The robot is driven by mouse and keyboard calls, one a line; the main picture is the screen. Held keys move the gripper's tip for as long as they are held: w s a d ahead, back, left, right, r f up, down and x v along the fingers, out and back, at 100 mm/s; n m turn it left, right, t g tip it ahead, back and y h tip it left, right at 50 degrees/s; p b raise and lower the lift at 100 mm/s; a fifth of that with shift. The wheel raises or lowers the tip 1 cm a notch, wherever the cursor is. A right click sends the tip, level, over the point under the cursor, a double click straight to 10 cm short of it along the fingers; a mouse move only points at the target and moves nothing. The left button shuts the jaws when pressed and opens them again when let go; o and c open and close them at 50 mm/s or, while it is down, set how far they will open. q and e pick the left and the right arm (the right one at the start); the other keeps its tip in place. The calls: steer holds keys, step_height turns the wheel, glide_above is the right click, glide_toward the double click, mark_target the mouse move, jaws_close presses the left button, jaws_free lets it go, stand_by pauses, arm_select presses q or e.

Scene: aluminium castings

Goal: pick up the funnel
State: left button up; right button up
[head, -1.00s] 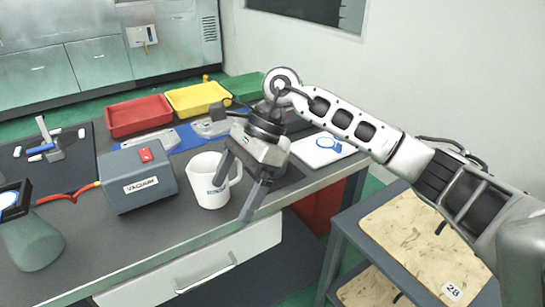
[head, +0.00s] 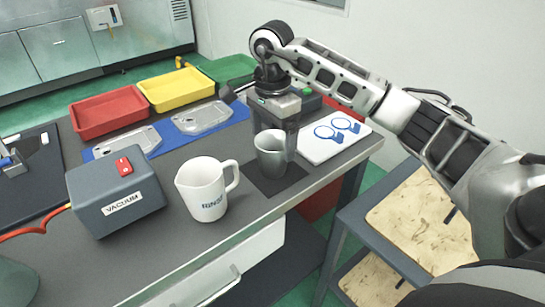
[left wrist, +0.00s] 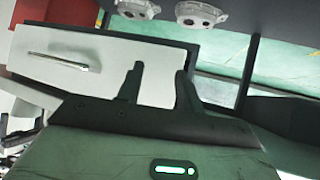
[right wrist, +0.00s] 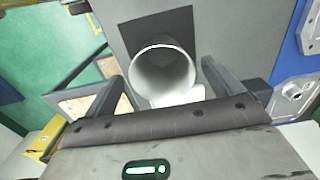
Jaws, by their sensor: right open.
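A tapered grey metal vessel, the only funnel-like thing I make out (head: 271,154), stands wide end up on a dark mat (head: 287,185) near the bench edge. Its lower end is not clear. My right gripper (head: 277,122) hangs just behind it in the head view, jaws open. In the right wrist view the vessel's round mouth (right wrist: 163,72) lies between the two spread fingers, with no clear contact. My left gripper (left wrist: 158,72) shows only in the left wrist view, fingers apart and empty, in front of a white drawer.
A white mug (head: 203,190) stands left of the vessel, beside the vacuum box (head: 115,195). A white board with blue rings (head: 333,137) lies to the right. Red (head: 108,112) and yellow (head: 177,90) trays and castings (head: 203,118) are behind. A lower shelf cart (head: 400,225) stands at right.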

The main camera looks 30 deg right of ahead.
mark_target(273, 159)
steer(key=shift+w+d+f+p, duration=0.1)
steer(key=shift+f+p, duration=0.2)
steer(key=shift+f, duration=1.45)
steer(key=shift+w+d+f+p, duration=0.1)
steer(key=shift+f+p, duration=0.15)
steer(key=shift+f, duration=1.5)
steer(key=c, duration=1.1)
